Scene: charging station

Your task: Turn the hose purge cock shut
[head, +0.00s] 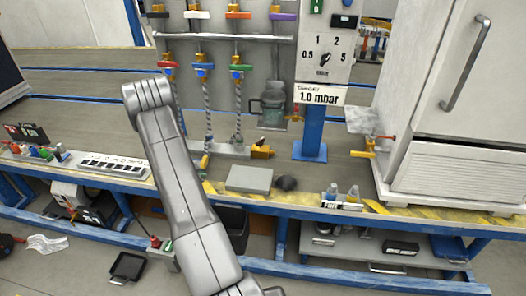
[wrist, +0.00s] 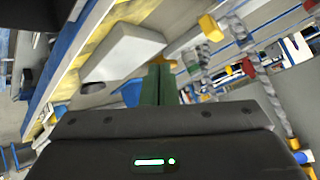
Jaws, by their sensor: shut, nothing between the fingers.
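Several hoses (head: 208,105) hang from a rack in the head view, with red (head: 168,65), blue (head: 203,66) and green handles at their tops. A yellow fitting (head: 262,152) sits at the right end of the low grey pipe below the hoses. I cannot tell for certain which of these is the hose purge cock. In the wrist view, a yellow block-shaped part (wrist: 208,27) and braided hoses (wrist: 239,29) show beyond my gripper (wrist: 158,72). My gripper's green fingers are shut and empty, apart from the yellow part. The gripper is not visible in the head view.
A grey block (head: 250,180) lies on the bench right of my arm. A yellow valve with a red handle (head: 375,147) juts from the white cabinet (head: 455,100). A dial panel (head: 324,55) stands behind. A labelled strip (head: 108,166) lies at left.

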